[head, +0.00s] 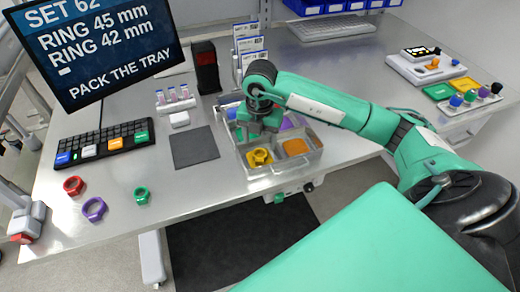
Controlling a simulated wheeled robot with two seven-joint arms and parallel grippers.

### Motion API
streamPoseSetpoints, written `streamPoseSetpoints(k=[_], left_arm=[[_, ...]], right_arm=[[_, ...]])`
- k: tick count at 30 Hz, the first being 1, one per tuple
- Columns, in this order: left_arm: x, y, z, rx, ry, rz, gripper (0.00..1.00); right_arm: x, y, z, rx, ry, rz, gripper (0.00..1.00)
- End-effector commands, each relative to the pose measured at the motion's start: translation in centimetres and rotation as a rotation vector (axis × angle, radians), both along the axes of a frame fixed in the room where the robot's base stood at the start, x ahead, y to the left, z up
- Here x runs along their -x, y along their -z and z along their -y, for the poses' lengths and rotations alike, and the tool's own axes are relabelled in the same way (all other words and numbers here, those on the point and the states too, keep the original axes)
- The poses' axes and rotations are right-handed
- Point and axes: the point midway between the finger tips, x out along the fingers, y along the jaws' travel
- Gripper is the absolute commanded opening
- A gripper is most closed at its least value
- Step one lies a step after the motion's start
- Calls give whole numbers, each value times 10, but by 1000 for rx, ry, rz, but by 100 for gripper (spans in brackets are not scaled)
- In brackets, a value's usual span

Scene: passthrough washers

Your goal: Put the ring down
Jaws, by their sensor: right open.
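A yellow ring (260,157) lies in the front left compartment of a grey metal tray (287,171). My right gripper (257,139) is open and points down over the tray, just behind and above the yellow ring. It looks empty and apart from the ring. A red ring (73,186), a purple ring (94,209) and a green ring (142,195) lie on the table at the left. A screen (100,45) reads "RING 45 mm", "RING 42 mm" and "PACK THE TRAY". My left gripper is out of view.
The tray's other compartments hold an orange piece (296,147) and blue and purple items, partly hidden by my arm. A dark mat (194,147) lies left of the tray. A keyboard (103,143), a black box (206,66) and upright cards (249,45) stand around.

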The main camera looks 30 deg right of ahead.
Motion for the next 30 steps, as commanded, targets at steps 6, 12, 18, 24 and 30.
streamPoseSetpoints(k=[6,12,18,24,30], left_arm=[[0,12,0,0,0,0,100],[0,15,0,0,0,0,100],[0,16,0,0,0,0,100],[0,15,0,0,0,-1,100],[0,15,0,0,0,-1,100]], right_arm=[[-1,-43,0,-1,0,4,60],[0,-66,0,0,0,1,60],[0,-72,0,1,0,-1,60],[0,-72,0,1,0,-1,60],[0,-72,0,1,0,-1,60]])
